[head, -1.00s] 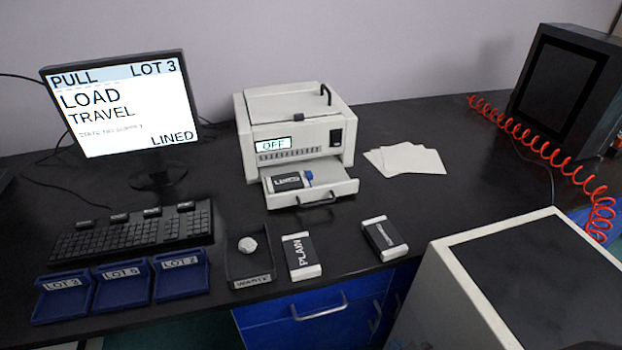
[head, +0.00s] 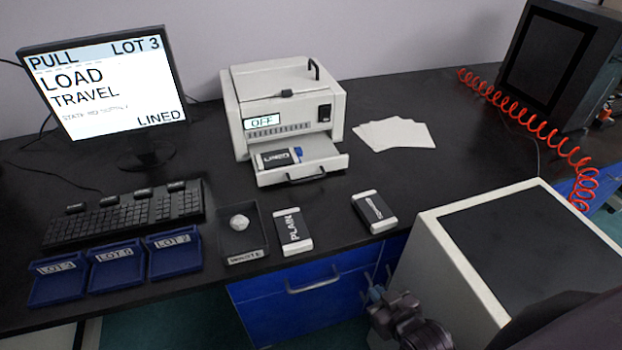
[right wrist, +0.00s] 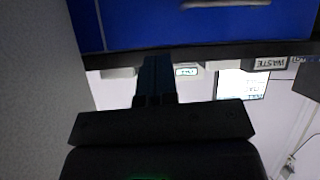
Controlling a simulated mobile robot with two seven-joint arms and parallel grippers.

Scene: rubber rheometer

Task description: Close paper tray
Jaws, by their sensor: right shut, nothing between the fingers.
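The white printer (head: 285,105) stands at the back of the dark bench, its display reading OFF. Its paper tray (head: 325,164) sticks out at the front, with a dark handle (head: 306,177) on its face. A black and white pack marked LINED (head: 277,158) lies in the tray. My right gripper (head: 376,293) is low in front of the bench, near the blue drawers, well apart from the tray. In the right wrist view its fingers (right wrist: 156,75) are together and empty, and the picture is upside down. My left gripper is out of view.
A PLAIN pack (head: 292,232) and another pack (head: 374,211) lie before the printer, beside a waste tray (head: 262,246). Paper sheets (head: 395,134) lie right of it. A white cabinet (head: 440,240) stands at right front. The blue drawer (head: 300,300) is under the bench edge.

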